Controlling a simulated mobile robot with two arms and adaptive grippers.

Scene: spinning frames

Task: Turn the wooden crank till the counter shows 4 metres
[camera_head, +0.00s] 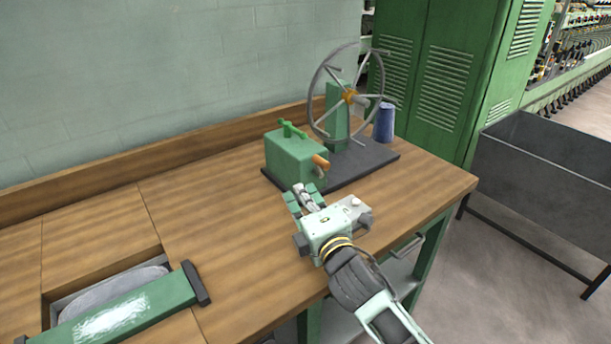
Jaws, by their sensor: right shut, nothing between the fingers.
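The green counter box (294,157) stands on a dark base plate (362,165) at the back of the workbench. The wooden crank handle (321,161) sticks out from the right side of the box. A grey spoked wheel (345,92) on a green upright stands behind it. No counter reading can be made out from here. My right gripper (301,195) is shut and empty, just in front of the box and below the crank handle, apart from the handle. My left gripper is not in view.
A blue yarn cone (384,123) stands beside the wheel. A grey metal bin (545,165) is on the right. The middle of the bench is clear.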

